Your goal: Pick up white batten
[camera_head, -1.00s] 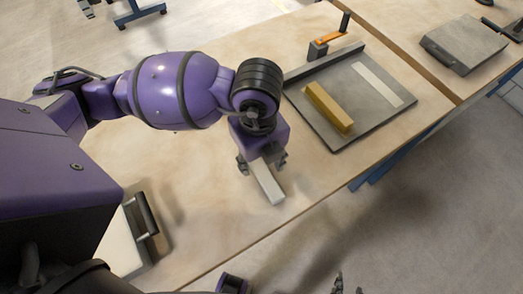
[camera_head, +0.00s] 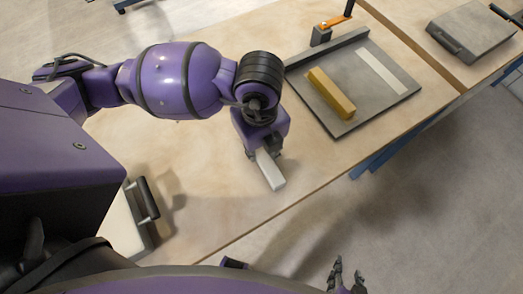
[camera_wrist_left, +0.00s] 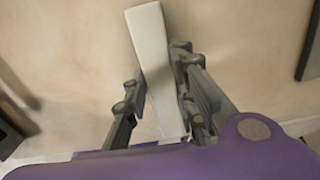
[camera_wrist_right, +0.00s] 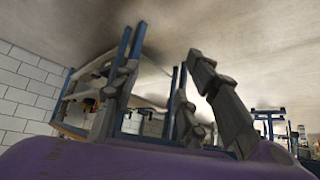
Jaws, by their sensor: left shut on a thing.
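The white batten (camera_head: 270,170) is a short pale bar below my left gripper (camera_head: 264,152) in the head view, near the front edge of the table. In the left wrist view the batten (camera_wrist_left: 150,45) runs between the fingers of my left gripper (camera_wrist_left: 158,95), which is shut on it. I cannot tell whether the batten is clear of the table. My right gripper (camera_head: 346,275) is at the bottom of the head view, off the table. In the right wrist view its fingers (camera_wrist_right: 165,75) are spread apart with nothing between them.
A grey tilting bed (camera_head: 372,108) holds a yellow bar (camera_head: 330,93) and has a pale strip (camera_head: 381,71). An orange-handled lever (camera_head: 335,22) stands at its back. A grey case (camera_head: 470,38) lies on the far table. A handled white object (camera_head: 122,225) sits at lower left. Bare tabletop surrounds the batten.

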